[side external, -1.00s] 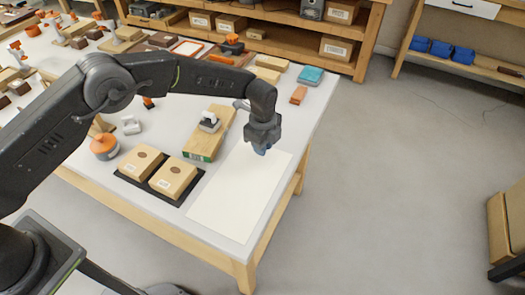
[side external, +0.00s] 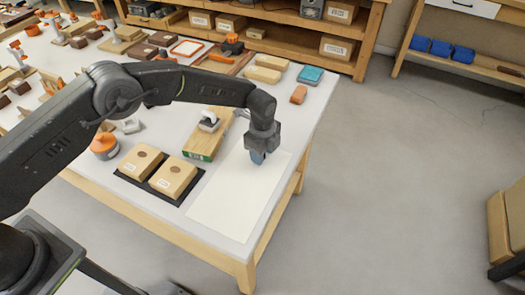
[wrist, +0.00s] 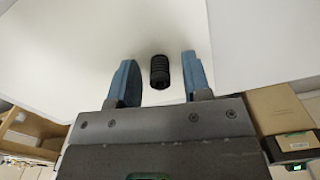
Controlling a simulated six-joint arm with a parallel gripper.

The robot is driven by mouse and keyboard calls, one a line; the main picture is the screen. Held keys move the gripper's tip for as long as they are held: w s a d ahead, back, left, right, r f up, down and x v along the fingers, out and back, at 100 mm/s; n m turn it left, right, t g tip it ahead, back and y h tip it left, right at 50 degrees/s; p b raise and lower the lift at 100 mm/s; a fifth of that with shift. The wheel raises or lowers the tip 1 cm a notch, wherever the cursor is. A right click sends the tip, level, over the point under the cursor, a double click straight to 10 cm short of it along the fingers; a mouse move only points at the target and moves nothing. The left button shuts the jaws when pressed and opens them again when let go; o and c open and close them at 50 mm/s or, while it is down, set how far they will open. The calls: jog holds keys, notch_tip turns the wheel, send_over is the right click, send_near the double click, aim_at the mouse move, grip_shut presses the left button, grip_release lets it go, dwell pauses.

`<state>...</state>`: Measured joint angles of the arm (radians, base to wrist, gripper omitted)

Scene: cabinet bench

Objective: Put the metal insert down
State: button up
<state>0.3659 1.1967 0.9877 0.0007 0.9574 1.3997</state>
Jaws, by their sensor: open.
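The metal insert (wrist: 159,72) is a small dark ribbed cylinder. In the wrist view it lies on the white sheet (wrist: 200,40) between my gripper's two blue fingers, with a clear gap on each side. My gripper (wrist: 158,80) is open and touches neither side of the insert. In the side view my gripper (side external: 257,158) points down low over the far part of the white sheet (side external: 225,205). The insert cannot be made out in the side view.
Two cardboard boxes (side external: 172,178) on a black tray stand left of the sheet. A wooden block (side external: 205,145) with a white-and-black item lies beside my gripper. An orange block (side external: 298,95) and a teal box (side external: 310,75) lie behind. The sheet's near part is clear.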

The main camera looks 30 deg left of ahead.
jog(key=shift+r, duration=0.1)
notch_tip(320, 180, up, 12)
dwell(0.5)
jog(key=shift+r, duration=0.15)
jog(key=s+a+r+n+t, duration=0.1)
jog(key=s+a+r+n, duration=0.5)
jog(key=r, duration=0.4)
jog(key=s+a+r+n+t, duration=0.2)
jog(key=s+a+r+n, duration=0.2)
jog(key=s+a+r, duration=0.45)
jog(key=s+a+n+t, duration=0.1)
jog(key=s+a+n, duration=0.2)
jog(key=s, duration=0.6)
jog(key=s+a+n+t, duration=0.1)
jog(key=s+a+n, duration=0.2)
jog(key=s+n, duration=0.4)
jog(key=shift+s+r+t, duration=0.25)
jog(key=shift+s+t, duration=0.05)
jog(key=shift+s, duration=0.8)
